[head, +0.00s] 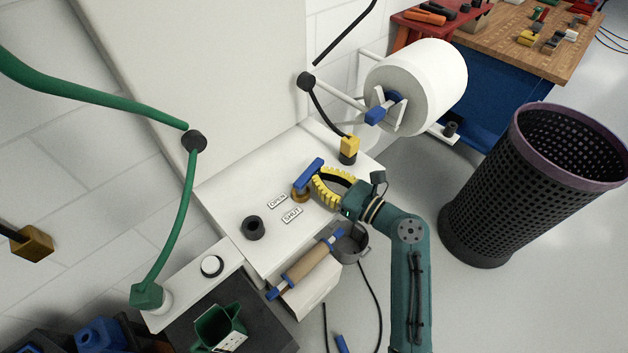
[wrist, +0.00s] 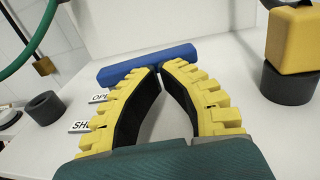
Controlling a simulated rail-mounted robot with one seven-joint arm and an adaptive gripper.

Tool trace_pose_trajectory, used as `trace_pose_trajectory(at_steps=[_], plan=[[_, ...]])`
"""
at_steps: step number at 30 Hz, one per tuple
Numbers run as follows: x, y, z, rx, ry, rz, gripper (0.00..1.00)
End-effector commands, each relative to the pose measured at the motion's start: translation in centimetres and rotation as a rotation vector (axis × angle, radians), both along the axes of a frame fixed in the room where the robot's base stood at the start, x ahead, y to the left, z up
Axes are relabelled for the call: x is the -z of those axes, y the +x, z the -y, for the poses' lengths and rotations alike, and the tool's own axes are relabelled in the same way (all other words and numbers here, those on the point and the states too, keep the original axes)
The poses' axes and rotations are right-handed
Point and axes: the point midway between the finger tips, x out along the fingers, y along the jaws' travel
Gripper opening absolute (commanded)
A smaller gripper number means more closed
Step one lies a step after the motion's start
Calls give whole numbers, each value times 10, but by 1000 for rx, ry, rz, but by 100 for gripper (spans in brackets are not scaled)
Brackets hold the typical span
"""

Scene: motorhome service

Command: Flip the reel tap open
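The reel tap has a blue bar handle (head: 308,176) on a brass body (head: 299,195), on a white ledge. In the wrist view the blue handle (wrist: 148,64) lies crosswise just beyond my fingertips. The OPEN label (head: 278,201) and SHUT label (head: 292,215) are on the ledge beside the tap. My gripper (head: 316,183) has yellow ribbed fingers that bow apart in the middle and come together at the tips (wrist: 160,70). The tips are at the handle; I cannot tell whether they touch it. Nothing shows between the fingers.
A yellow-topped black fitting (head: 348,149) stands behind the gripper, below the white hose reel drum (head: 424,84). A black ring (head: 254,227) is left of the labels. A wooden roller (head: 305,267) and grey pot (head: 351,243) sit at the ledge's front. A mesh bin (head: 500,200) stands right.

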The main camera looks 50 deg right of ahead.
Motion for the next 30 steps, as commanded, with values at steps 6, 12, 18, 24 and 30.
trace_pose_trajectory(at_steps=[6,12,18,24,30], plan=[[0,-2,0,0,1,-1,0],[-5,-27,0,-7,4,-2,0],[-1,-75,5,-11,1,0,0],[0,-117,11,-12,0,0,0],[0,-133,12,-16,0,0,0]])
